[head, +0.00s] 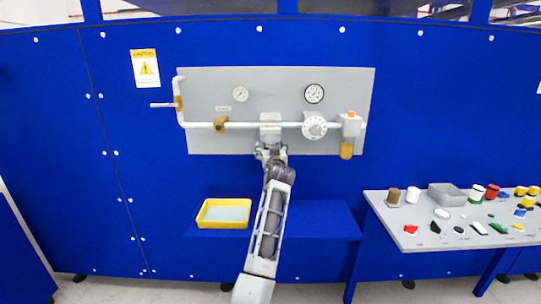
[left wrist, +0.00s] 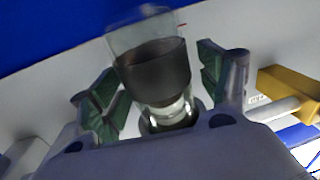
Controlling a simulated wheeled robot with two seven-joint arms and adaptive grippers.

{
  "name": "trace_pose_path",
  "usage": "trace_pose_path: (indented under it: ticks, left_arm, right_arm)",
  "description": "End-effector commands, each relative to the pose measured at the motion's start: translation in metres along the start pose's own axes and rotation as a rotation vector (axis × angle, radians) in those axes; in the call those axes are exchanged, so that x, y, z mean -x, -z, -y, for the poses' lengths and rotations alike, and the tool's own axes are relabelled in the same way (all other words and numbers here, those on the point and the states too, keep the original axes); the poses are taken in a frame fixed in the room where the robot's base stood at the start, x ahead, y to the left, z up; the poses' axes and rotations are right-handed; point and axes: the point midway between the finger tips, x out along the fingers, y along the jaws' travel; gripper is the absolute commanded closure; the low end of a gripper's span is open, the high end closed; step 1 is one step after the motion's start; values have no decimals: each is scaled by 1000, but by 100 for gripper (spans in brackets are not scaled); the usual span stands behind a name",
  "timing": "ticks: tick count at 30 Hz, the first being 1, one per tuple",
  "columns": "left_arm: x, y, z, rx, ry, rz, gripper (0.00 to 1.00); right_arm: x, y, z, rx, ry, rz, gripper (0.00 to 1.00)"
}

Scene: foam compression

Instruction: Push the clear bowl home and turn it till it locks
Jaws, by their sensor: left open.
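The clear bowl (left wrist: 176,105) shows in the left wrist view as a see-through cylinder with a dark grey band around its middle. My left gripper (left wrist: 165,88) is open, with a green-padded finger on each side of the bowl. Gaps show between the pads and the bowl. In the head view my left gripper (head: 271,153) is just under the grey housing (head: 270,120) on the white pipe. There the gripper hides most or all of the bowl. I cannot tell how the bowl sits against the housing. My right gripper is not in view.
A grey panel (head: 215,85) carries the pipe, gauges, a white round dial (head: 314,127) and a yellow-bowled unit (head: 347,150) to the right. A yellow tray (head: 207,221) sits on the blue shelf (head: 310,215) below. A grey table (head: 390,215) with small parts stands at right.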

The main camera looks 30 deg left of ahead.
Motion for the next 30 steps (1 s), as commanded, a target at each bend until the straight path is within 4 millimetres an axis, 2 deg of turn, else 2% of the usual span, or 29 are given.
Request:
trace_pose_path:
  ticks: [9,15,21,30]
  left_arm:
    - [0,47,0,4,0,-3,23]
    - [0,68,0,2,0,-2,23]
    - [0,78,0,1,0,-1,23]
    - [0,79,0,0,0,-1,23]
  right_arm:
    - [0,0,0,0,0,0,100]
    - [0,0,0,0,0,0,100]
    - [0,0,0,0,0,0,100]
    - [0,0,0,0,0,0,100]
